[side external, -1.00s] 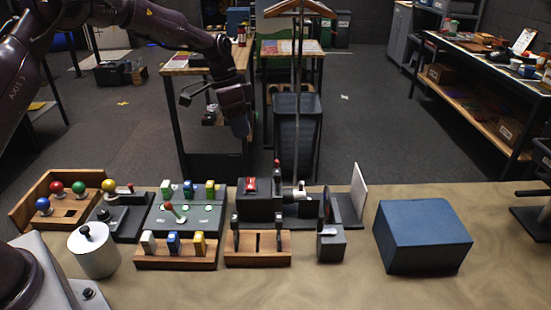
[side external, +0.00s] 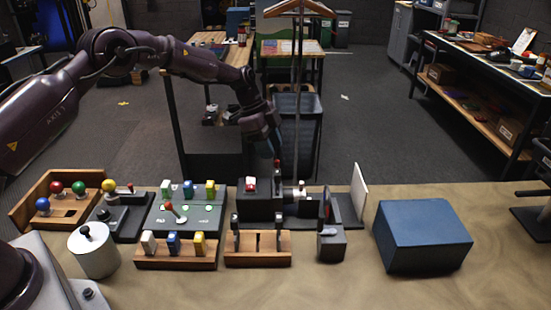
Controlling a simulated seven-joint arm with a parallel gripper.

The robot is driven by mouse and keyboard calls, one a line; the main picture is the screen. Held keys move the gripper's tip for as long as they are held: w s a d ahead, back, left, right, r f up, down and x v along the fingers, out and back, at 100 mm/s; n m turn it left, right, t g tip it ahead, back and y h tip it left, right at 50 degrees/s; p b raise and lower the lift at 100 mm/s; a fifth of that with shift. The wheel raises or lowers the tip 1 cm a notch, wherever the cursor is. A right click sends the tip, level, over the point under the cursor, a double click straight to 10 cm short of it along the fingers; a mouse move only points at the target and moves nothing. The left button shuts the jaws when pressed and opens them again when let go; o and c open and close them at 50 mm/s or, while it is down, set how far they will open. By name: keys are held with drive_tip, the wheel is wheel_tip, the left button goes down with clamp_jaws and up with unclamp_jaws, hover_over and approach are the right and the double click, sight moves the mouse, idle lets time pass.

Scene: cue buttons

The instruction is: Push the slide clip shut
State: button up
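My gripper (side external: 268,148) points down above the back of the bench, just over a dark upright post with a red tip (side external: 277,164). A gap or contact between them cannot be told. The finger opening is too dark and small to read. I cannot surely tell which fixture is the slide clip. Below my gripper are a black block with a small red-and-white piece on top (side external: 251,184) and, to its right, a dark fixture with a white cylindrical part (side external: 297,192).
A wooden block with dark upright pieces (side external: 258,257) stands in front. Left are a switch panel (side external: 185,222), a wooden tray with coloured knobs (side external: 70,207) and a white lidded pot (side external: 94,252). Right are a white upright panel (side external: 359,189) and a blue box (side external: 424,238).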

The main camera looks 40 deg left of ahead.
sight(277, 161)
drive_tip(key=shift+x, duration=2)
